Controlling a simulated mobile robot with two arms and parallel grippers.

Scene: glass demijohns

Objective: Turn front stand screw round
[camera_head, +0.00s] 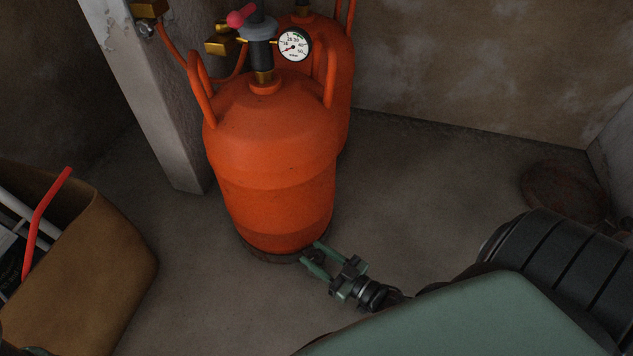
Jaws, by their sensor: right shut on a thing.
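An orange gas cylinder (275,150) stands upright in the middle of the head view, on a dark round stand (262,253) that shows only as a rim under its base. My right gripper (312,257) is low at the front right edge of the stand, its two green fingers pointing up and left. It is shut on a small dark thing between its fingers, which appears to be the front stand screw. The fingers hide most of the screw, and its turn position cannot be told.
A second orange cylinder (343,70) stands close behind. A pressure gauge (293,44) and a pink-handled valve (242,14) top the front one. A pale post (150,90) is at left, a brown tool bag (110,260) lower left. A rusty round disc (562,192) lies at right.

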